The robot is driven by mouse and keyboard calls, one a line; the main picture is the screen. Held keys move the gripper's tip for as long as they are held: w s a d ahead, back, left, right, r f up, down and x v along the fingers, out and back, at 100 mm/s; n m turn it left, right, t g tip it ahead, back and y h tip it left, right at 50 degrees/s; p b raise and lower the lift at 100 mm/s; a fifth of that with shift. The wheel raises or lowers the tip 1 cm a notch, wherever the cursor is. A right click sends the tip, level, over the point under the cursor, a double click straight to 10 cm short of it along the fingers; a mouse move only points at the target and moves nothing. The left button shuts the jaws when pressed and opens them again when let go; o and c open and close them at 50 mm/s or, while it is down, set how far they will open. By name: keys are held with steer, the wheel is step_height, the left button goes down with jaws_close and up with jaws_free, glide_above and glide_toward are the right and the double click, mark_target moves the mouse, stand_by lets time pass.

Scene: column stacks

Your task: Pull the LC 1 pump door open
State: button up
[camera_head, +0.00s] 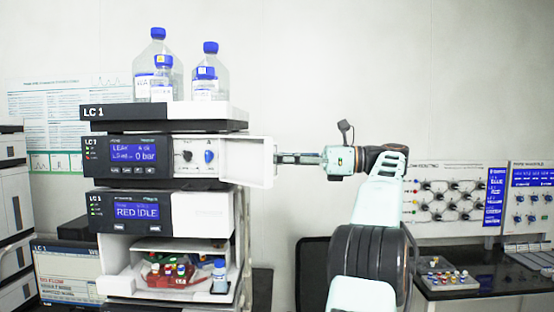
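The LC 1 pump (125,156) is the upper module of the left stack, with a blue screen reading 0 bar. Its door (247,163) is a pale panel standing out to the right of the module, its inner face towards the camera. The opening beside the screen shows a black knob (187,156) and a blue knob (209,156). My gripper (278,158) comes in from the right, level with the door, its fingertips at the door's right edge. Whether they touch or grip it is unclear. The fingers are seen side-on and look narrow, with the gap between them not readable.
Blue-capped bottles (158,75) stand in the LC 1 top tray (125,112). Below the pump is a module reading RED IDLE (136,211), then an open compartment with a red rack (170,274). A dark bench (490,278) with valve panels is at right. The wall behind my arm is bare.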

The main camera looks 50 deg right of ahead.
steer(key=v, duration=0.7)
steer(key=shift+s+d, duration=0.2)
stand_by(0.4)
steer(key=shift+a, duration=0.1)
stand_by(0.4)
